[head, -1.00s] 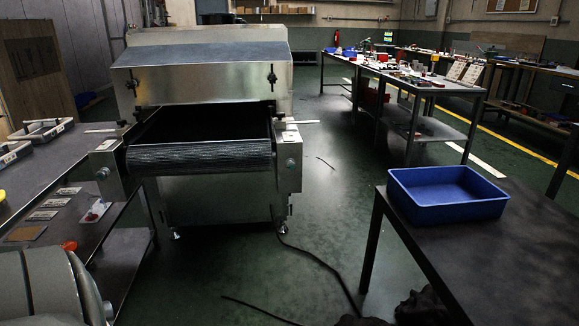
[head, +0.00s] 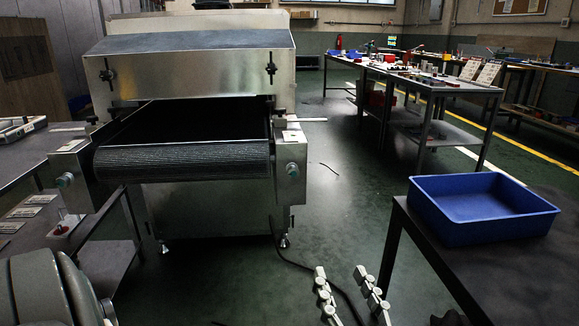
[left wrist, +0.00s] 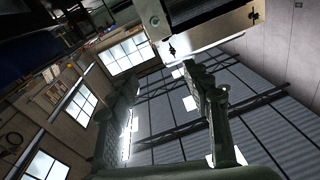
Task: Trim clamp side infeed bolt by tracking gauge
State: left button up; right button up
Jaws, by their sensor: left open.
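The tunnel dryer (head: 200,70) stands ahead with its ribbed belt roller (head: 185,160) facing me. A round bolt head (head: 293,169) is on the right end block, and another (head: 66,180) is on the left end block. Small pale plates lie on top of both blocks; I cannot tell which is the tracking gauge. My left gripper (head: 341,272) is open and empty, low in front of the dryer and below the right block, touching nothing. Its two fingers also show in the left wrist view (left wrist: 158,78), with a dryer corner and bolt beyond. My right gripper is not seen.
A blue bin (head: 480,230) sits on a dark table (head: 530,270) at right. A bench (head: 30,165) with trays and cards runs along the left. A dark cable (head: 290,262) lies on the floor. Open floor lies between the dryer and the right table.

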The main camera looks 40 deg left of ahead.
aim_at(292, 172)
jog(key=i+j, duration=0.15)
jog(key=j, duration=0.15)
jog(key=i+j, duration=0.15)
jog(key=j, duration=0.2)
jog(key=i+j, duration=0.35)
jog(key=j, duration=0.3)
